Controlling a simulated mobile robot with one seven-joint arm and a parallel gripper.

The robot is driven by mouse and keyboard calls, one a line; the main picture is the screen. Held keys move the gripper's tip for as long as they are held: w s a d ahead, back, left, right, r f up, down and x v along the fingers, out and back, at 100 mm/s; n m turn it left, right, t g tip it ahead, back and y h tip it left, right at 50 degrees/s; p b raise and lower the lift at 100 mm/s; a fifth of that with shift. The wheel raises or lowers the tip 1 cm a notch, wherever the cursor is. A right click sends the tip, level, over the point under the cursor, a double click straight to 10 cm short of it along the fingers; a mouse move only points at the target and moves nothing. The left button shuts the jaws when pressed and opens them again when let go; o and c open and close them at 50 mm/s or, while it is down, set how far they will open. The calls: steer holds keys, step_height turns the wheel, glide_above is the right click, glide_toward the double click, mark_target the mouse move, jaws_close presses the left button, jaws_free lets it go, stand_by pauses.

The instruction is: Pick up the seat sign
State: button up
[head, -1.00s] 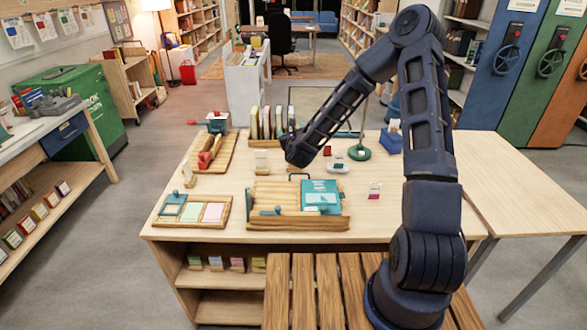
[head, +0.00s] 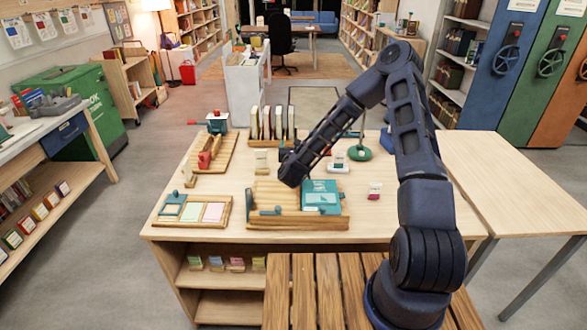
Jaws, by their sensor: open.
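I cannot tell for sure which small piece is the seat sign. A cream upright piece (head: 261,162) stands on the table behind the wooden tray. A small white and pink card (head: 375,190) stands alone to the right of the tray. My gripper (head: 284,154) is small and dark at the end of my forearm, over the middle of the table. It appears just right of the cream piece, apart from it, and far left of the pink card. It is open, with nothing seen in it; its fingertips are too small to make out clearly.
The wooden tray (head: 300,222) with a teal book (head: 321,196) lies at the front of the table (head: 390,225). A rack of upright books (head: 270,122) stands behind my gripper. A card tray (head: 190,222) is at front left. The right side table (head: 500,175) is bare.

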steer(key=f, duration=0.2)
steer(key=shift+w+f, duration=0.2)
steer(key=shift+f, duration=0.2)
steer(key=shift+w+r, duration=0.2)
steer(key=shift+w, duration=1.1)
steer(key=c, duration=1.4)
